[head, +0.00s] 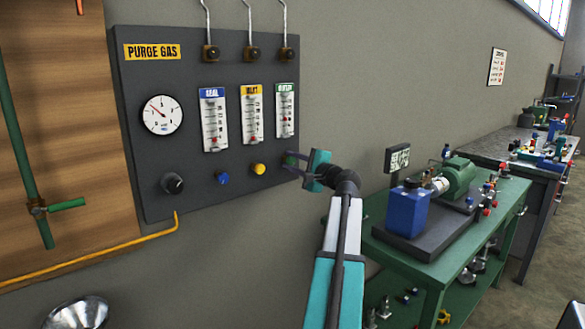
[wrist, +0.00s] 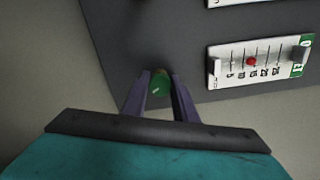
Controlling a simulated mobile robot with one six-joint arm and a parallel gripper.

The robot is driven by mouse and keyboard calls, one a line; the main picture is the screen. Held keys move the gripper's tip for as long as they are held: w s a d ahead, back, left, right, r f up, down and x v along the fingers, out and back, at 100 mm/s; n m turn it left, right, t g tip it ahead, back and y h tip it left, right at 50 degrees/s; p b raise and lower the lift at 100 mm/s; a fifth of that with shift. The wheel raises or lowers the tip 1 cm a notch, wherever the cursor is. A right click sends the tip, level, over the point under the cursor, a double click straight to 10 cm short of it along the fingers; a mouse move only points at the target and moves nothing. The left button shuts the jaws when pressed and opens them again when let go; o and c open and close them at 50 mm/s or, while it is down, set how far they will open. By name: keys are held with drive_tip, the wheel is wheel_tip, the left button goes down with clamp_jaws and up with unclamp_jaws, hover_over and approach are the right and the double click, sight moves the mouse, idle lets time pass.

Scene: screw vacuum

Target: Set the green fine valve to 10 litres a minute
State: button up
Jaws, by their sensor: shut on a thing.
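The green fine valve (wrist: 160,82) is a small green knob low on the right side of the dark panel. My gripper (wrist: 159,76) is shut on it, one dark finger on each side. In the head view my gripper (head: 292,163) reaches the knob from the right and partly covers it. The green-labelled flow meter (head: 285,111) is right above the knob. It appears sideways in the wrist view (wrist: 262,61), where its red ball (wrist: 251,61) sits about the 15 mark; the exact reading is hard to tell.
A blue knob (head: 222,178) and a yellow knob (head: 258,169) sit left of the green one under their own meters. A pressure gauge (head: 161,114) and a black knob (head: 173,184) are further left. A green bench (head: 480,225) with a pump stands right.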

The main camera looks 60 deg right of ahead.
idle(0.3)
drive_tip(key=o, duration=1)
drive_tip(key=shift+o, duration=0.2)
drive_tip(key=shift+s, duration=0.1)
drive_tip(key=v, duration=1.3)
drive_tip(key=shift+s+a+b, duration=0.2)
drive_tip(key=shift+s+b, duration=0.05)
drive_tip(key=shift+b, duration=0.05)
